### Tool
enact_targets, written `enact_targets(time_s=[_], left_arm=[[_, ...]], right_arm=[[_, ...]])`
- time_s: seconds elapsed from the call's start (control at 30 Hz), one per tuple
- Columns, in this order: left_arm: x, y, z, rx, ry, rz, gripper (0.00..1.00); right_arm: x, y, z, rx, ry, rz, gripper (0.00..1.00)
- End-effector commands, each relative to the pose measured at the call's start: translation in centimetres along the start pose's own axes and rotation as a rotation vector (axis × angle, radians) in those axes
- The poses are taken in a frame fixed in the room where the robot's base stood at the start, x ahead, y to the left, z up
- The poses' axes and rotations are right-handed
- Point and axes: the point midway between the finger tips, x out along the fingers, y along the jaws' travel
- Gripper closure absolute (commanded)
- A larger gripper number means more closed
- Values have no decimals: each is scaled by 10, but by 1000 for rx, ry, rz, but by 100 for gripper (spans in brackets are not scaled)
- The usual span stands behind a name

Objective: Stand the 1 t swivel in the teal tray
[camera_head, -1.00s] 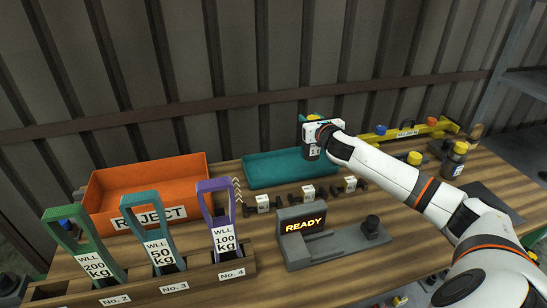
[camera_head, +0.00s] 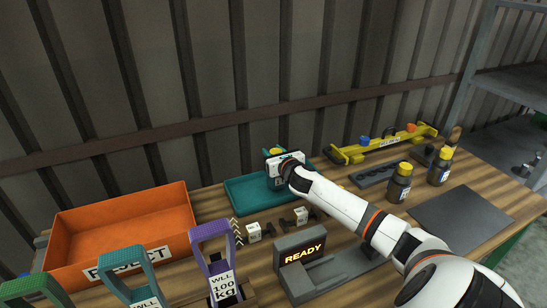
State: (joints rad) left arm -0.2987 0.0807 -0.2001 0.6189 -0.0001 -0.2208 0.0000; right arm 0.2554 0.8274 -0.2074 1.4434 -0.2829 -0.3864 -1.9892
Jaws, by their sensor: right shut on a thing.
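The teal tray (camera_head: 242,196) lies at the back middle of the table in the head view. My right gripper (camera_head: 279,175) is over its middle, reaching in from the right. It is shut on the 1 t swivel (camera_head: 278,185), a dark piece with a pale label, mostly hidden by the gripper and wrist. The swivel looks roughly upright; I cannot tell whether it touches the tray floor. My left gripper is not in view.
An orange reject bin (camera_head: 120,232) stands left of the tray. Small labelled pieces (camera_head: 254,233) lie in front of it, before a READY station (camera_head: 303,252). Upright tagged links stand front left. A yellow beam (camera_head: 385,143) and yellow-capped bottles (camera_head: 400,182) are to the right.

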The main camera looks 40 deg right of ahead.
Motion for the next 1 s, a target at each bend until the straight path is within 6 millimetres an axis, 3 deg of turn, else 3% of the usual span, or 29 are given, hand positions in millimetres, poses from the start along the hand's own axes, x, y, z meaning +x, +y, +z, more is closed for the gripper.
enact_targets(time_s=[0.1, 0.33, 0.37, 0.5, 0.83, 1.0], left_arm=[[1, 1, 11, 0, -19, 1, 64], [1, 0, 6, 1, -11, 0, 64], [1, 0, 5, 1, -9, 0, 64], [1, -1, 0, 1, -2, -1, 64], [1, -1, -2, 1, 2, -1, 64], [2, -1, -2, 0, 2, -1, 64]], right_arm=[[2, 0, 9, 3, 4, 0, 100], [2, 0, 10, 0, 4, 0, 100], [2, 0, 14, 0, -1, 0, 63], [2, 0, 13, 0, -1, 0, 42], [-1, 0, 13, -1, -1, 0, 42], [-18, 1, 14, -3, -1, -1, 42]])
